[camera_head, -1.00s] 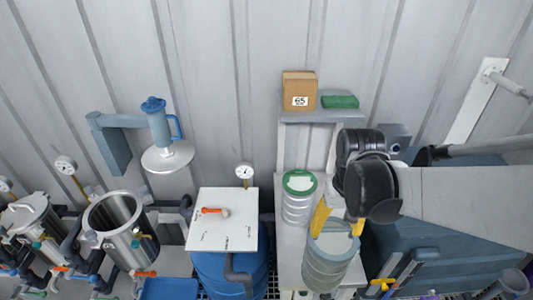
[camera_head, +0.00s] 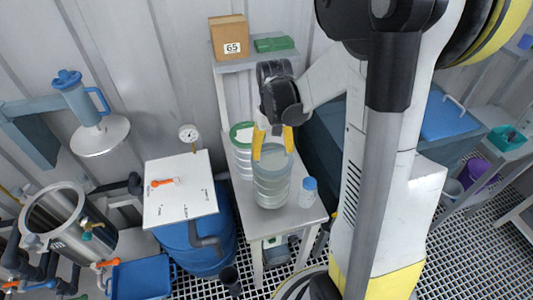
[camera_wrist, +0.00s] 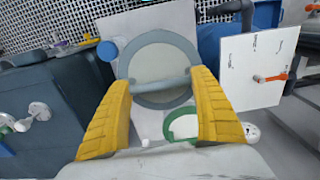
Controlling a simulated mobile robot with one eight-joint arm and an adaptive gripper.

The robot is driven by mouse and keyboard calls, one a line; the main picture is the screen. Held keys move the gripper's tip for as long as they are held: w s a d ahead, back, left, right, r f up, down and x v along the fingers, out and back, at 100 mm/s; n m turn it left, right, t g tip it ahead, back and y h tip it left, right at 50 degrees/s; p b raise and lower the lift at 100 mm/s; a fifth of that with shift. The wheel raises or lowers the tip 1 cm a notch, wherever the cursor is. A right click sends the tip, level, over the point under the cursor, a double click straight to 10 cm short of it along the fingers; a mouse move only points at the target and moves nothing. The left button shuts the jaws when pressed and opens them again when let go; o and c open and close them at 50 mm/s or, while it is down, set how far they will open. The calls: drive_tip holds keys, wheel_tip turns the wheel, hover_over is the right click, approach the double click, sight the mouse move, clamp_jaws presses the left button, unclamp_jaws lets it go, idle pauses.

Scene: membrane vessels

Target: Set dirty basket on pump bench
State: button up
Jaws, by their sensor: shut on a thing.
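A pale ribbed basket (camera_head: 271,188) with a grey-blue rim is under my gripper (camera_head: 273,142). My two yellow fingers are closed on its grey handle bar, which crosses the basket's mouth in the wrist view (camera_wrist: 160,86). The basket is upright, at or just above the light bench (camera_head: 292,223); I cannot tell whether its base touches. A second basket with a green rim (camera_head: 241,148) stands on the bench behind and left of it, partly hidden. In the wrist view the green rim (camera_wrist: 182,117) lies near the fingers. No label shows which basket is dirty.
A blue-capped bottle (camera_head: 308,192) stands close right of the held basket. A blue drum (camera_head: 205,250) with a white lid board (camera_head: 180,190) is left of the bench. A shelf (camera_head: 254,60) above holds a box marked 65 (camera_head: 229,38) and a green pad (camera_head: 273,44).

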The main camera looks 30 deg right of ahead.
sight(272, 158)
wheel_tip(272, 158, down, 4)
drive_tip(key=shift+w+f+b, duration=0.1)
drive_tip(key=shift+b, duration=0.45)
drive_tip(key=o, duration=1)
drive_tip(key=shift+f, duration=0.1)
drive_tip(key=shift+c, duration=0.2)
drive_tip(key=o, duration=0.4)
drive_tip(key=shift+r, duration=0.2)
